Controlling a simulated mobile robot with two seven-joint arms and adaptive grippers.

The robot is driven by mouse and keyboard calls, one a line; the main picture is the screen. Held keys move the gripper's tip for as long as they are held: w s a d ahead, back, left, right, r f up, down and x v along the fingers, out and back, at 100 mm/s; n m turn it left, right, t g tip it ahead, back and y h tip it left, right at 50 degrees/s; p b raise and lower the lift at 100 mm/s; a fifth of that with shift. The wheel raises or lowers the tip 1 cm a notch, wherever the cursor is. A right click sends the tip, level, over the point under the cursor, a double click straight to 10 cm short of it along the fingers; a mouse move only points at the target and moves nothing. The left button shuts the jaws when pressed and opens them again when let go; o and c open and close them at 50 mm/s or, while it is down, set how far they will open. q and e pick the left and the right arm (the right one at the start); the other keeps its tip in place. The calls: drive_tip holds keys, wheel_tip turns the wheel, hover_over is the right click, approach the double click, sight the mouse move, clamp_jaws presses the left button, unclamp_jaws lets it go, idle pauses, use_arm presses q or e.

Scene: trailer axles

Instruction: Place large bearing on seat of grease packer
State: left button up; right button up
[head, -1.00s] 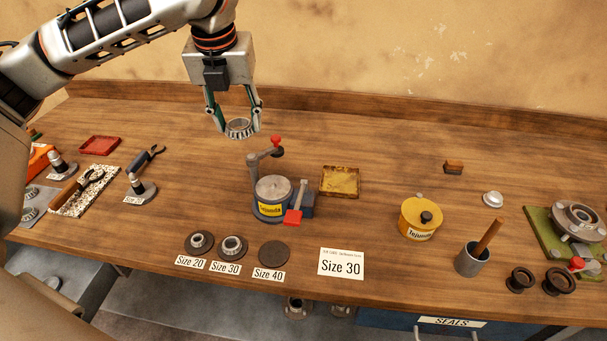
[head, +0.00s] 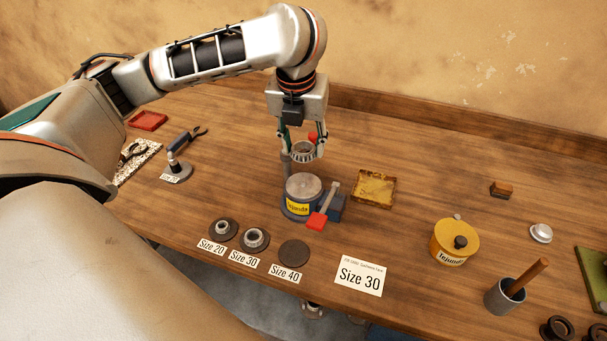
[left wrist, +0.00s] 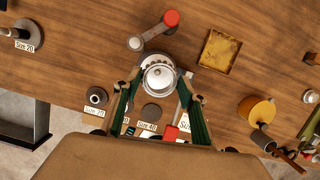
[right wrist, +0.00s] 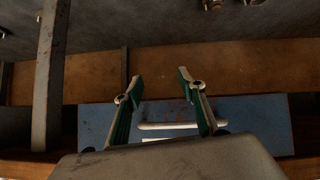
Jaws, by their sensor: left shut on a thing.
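The large bearing (head: 307,152), a grey metal ring with rollers, is held between the fingertips of my left gripper (head: 304,142) in the head view. It is above and toward the back of the grease packer (head: 302,196), apart from its seat. The packer is a dark round pot with a silver round top, a yellow label and a red-ended lever on its right. In the left wrist view the fingers (left wrist: 158,84) point down over the packer, whose edges are partly hidden. My right gripper (right wrist: 160,80) is open and empty in the right wrist view, in front of a blue panel.
The packer's red-knobbed crank (head: 312,136) stands behind the held bearing. A yellow tray (head: 374,188) lies right of the packer. Size-labelled discs (head: 294,253), some carrying bearings, and a Size 30 card (head: 360,276) lie in front. A yellow tin (head: 455,243) stands farther right.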

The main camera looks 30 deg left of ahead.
sight(301, 155)
use_arm(q)
wheel_tip(301, 155, down, 9)
drive_tip(key=shift+f, duration=0.15)
idle(0.4)
drive_tip(key=shift+f, duration=0.15)
drive_tip(key=o, duration=1.3)
drive_tip(key=shift+o, duration=0.2)
drive_tip(key=v, duration=1.2)
